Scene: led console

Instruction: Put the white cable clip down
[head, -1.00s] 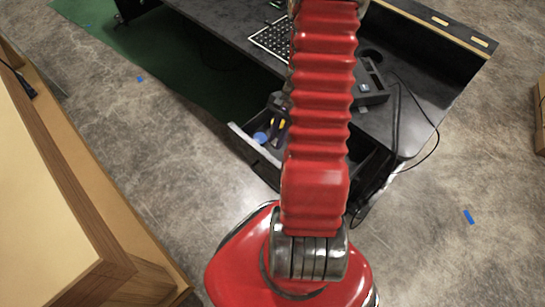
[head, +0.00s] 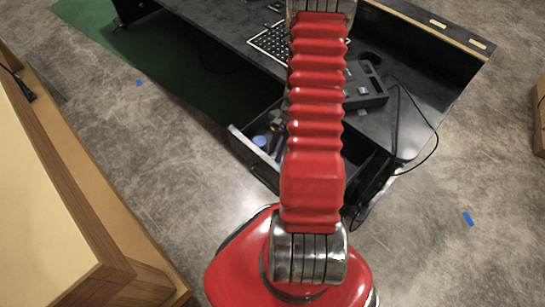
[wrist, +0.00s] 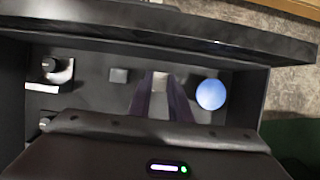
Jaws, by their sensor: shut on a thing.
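In the wrist view my gripper (wrist: 161,88) reaches down into the open drawer, its two dark purple fingers close together. A small pale piece shows between the fingertips; it looks like the white cable clip (wrist: 160,79), mostly hidden by the fingers. I cannot tell whether it touches the drawer floor. The open black drawer (wrist: 95,103) also shows in the head view (head: 246,150), partly covered by my red arm.
In the drawer a blue ball (wrist: 211,94) lies right of my fingers. A grey block (wrist: 119,75) and a white piece with a dark knob (wrist: 62,74) lie to the left. The drawer's front wall (wrist: 170,30) stands close.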

